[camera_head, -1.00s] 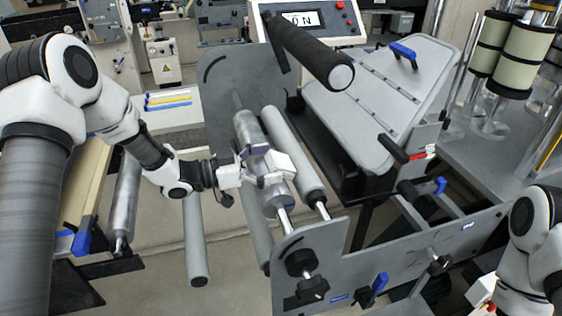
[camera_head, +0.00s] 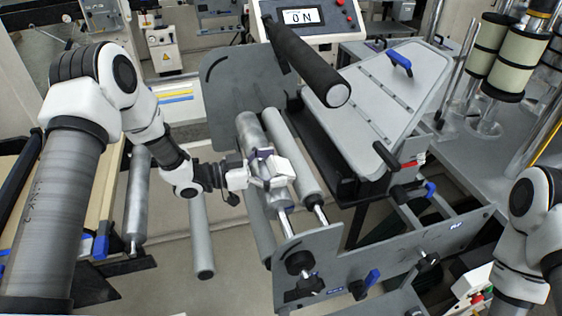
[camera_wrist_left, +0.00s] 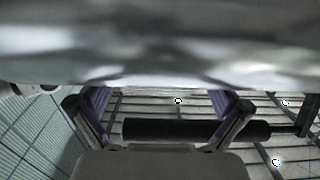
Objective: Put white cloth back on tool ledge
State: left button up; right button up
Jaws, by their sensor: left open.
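I cannot make out a white cloth in either view. My left gripper (camera_head: 272,168) is at the shiny metal roller (camera_head: 253,132) in the middle of the machine, with its pale fingers over the roller. In the left wrist view, the left gripper (camera_wrist_left: 162,105) has its two purple-padded fingers wide apart. A blurred silvery surface (camera_wrist_left: 160,45) fills the top of that view, close to the fingers. I cannot tell whether the fingers touch it. My right arm shows at the right edge of the head view, but its gripper is not in view. I cannot identify the tool ledge with certainty.
A grey side plate (camera_head: 228,85) stands behind the rollers. A second roller (camera_head: 292,150) runs close beside the first. A black-sleeved bar (camera_head: 305,62) juts out above. A sloping grey panel (camera_head: 385,100) stands to the right. A pale surface with coloured strips (camera_head: 175,97) lies behind left.

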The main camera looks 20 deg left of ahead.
pick_arm(q)
jog(key=shift+x, duration=0.75)
jog(key=shift+s, duration=0.1)
jog(key=c, duration=1.1)
jog(key=shift+c, duration=0.3)
jog(key=shift+r, duration=0.2)
